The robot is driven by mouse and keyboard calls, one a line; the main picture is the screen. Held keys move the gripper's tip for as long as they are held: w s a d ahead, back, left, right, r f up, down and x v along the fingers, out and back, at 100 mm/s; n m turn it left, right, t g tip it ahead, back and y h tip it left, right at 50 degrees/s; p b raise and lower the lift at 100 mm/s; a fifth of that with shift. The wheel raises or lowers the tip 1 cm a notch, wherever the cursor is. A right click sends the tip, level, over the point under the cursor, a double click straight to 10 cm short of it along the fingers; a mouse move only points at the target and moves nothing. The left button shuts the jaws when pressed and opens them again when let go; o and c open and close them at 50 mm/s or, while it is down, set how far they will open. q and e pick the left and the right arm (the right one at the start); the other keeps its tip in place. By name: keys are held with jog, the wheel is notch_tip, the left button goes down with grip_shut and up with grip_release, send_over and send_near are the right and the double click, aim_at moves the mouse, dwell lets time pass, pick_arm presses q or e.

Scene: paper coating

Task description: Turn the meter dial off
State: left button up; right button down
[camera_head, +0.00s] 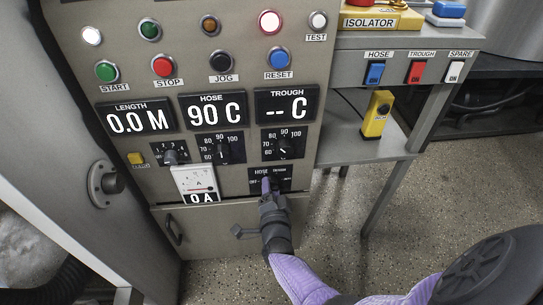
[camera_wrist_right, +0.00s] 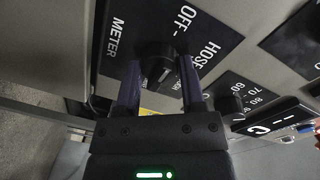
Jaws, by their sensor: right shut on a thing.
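The meter dial is a black knob (camera_wrist_right: 157,50) on a black plate (camera_head: 256,183) low on the grey control panel. In the right wrist view the plate reads METER, OFF and HOSE; in the head view HOSE and TROUGH show on it. My right gripper (camera_head: 268,185) reaches up to this plate from below. In the right wrist view its two purple fingers (camera_wrist_right: 160,75) stand on either side of the knob and are shut on it. The gripper covers most of the knob in the head view, and I cannot tell where its pointer stands. My left gripper is not in view.
An analogue meter (camera_head: 195,181) reading 0 A sits left of the plate. Temperature knobs (camera_head: 283,150) and displays (camera_head: 287,105) are above it. A cabinet door (camera_head: 215,230) lies below. A side shelf (camera_head: 350,148) with a yellow device (camera_head: 376,115) stands to the right.

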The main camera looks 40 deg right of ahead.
jog(key=shift+f+n, duration=0.1)
jog(key=shift+n, duration=0.2)
jog(key=shift+c, duration=1)
grip_release()
jog(key=shift+s, duration=0.1)
